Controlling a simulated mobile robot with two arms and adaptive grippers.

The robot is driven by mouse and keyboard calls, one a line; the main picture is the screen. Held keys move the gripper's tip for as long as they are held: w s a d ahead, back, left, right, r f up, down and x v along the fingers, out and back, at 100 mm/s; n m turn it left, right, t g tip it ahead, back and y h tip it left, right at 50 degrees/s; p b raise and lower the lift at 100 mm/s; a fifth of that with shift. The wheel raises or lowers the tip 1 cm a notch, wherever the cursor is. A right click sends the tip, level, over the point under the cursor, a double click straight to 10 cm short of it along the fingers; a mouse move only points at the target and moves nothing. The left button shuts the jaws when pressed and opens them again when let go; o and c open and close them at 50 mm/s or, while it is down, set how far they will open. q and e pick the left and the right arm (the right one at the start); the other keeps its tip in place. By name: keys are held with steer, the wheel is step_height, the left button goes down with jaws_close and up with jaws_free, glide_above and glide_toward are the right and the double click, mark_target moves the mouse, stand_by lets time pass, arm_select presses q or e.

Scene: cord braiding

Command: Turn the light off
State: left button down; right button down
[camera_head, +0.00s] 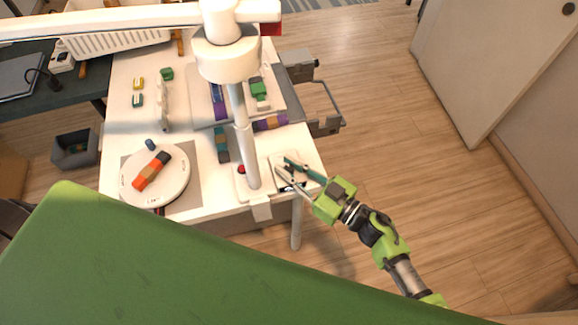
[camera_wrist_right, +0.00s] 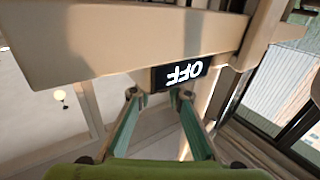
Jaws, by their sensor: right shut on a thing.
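My right gripper (camera_head: 284,170) reaches in from the right to a pale plate (camera_head: 278,185) at the table's front right corner. In the right wrist view, a black piece with white OFF lettering (camera_wrist_right: 182,74) sits at the fingertips of my right gripper (camera_wrist_right: 160,94), and the letters appear upside down. The fingers are closed on this piece, with a gap between them. A white lamp-like stand (camera_head: 241,130) rises beside the plate and hides part of the table. A small red button (camera_head: 241,169) is near its foot. My left gripper is not seen.
A white table (camera_head: 120,110) holds a round white turntable (camera_head: 178,182) with orange and dark blocks, and several coloured blocks. A grey bracket (camera_head: 328,125) juts from the right edge. A large green surface (camera_head: 150,270) covers the lower left. Floor at right is clear.

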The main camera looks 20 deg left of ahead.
steer(key=c, duration=1.9)
jaws_free()
steer(key=shift+d, duration=0.1)
steer(key=v, duration=1.2)
